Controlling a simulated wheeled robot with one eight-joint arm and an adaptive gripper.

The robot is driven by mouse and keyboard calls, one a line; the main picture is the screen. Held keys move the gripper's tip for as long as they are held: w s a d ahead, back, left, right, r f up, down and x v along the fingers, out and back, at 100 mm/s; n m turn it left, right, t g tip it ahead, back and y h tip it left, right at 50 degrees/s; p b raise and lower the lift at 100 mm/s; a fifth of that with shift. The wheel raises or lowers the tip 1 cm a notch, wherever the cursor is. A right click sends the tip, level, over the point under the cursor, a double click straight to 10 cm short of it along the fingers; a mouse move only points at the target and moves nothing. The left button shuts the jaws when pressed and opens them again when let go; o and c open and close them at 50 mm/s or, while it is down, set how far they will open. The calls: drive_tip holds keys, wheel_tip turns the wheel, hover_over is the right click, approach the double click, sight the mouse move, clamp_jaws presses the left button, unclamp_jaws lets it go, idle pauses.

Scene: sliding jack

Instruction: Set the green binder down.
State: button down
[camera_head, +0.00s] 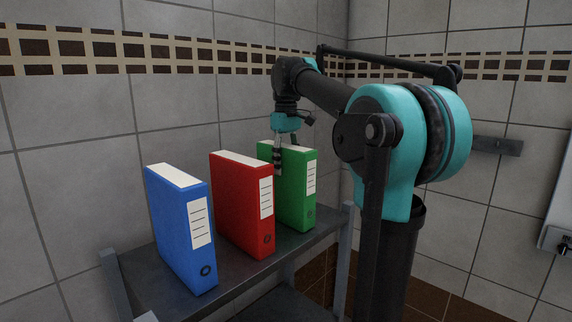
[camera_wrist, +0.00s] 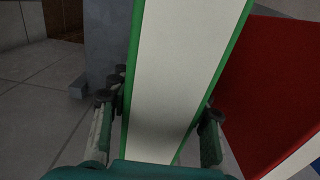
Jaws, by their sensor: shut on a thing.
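The green binder (camera_head: 298,190) stands upright at the right end of a row of binders at the dark shelf (camera_head: 240,280). My gripper (camera_head: 277,160) reaches down from above and is shut on its upper part. In the wrist view the binder's white top (camera_wrist: 178,80) with green edges runs between the two fingers (camera_wrist: 160,112), one on each side. Whether the binder's underside touches the shelf or hangs slightly above it I cannot tell. Part of its left side is hidden by the red binder.
The red binder (camera_head: 240,200) stands close to the left of the green one, and the blue binder (camera_head: 180,230) stands farther left. A tiled wall (camera_head: 90,150) lies behind. A little bare shelf shows in front and near the right edge.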

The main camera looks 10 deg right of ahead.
drive_tip(key=shift+f, duration=0.1)
drive_tip(key=c, duration=0.7)
unclamp_jaws()
drive_tip(key=shift+c, duration=0.2)
wheel_tip(320, 180, up, 12)
drive_tip(key=shift+r, duration=0.1)
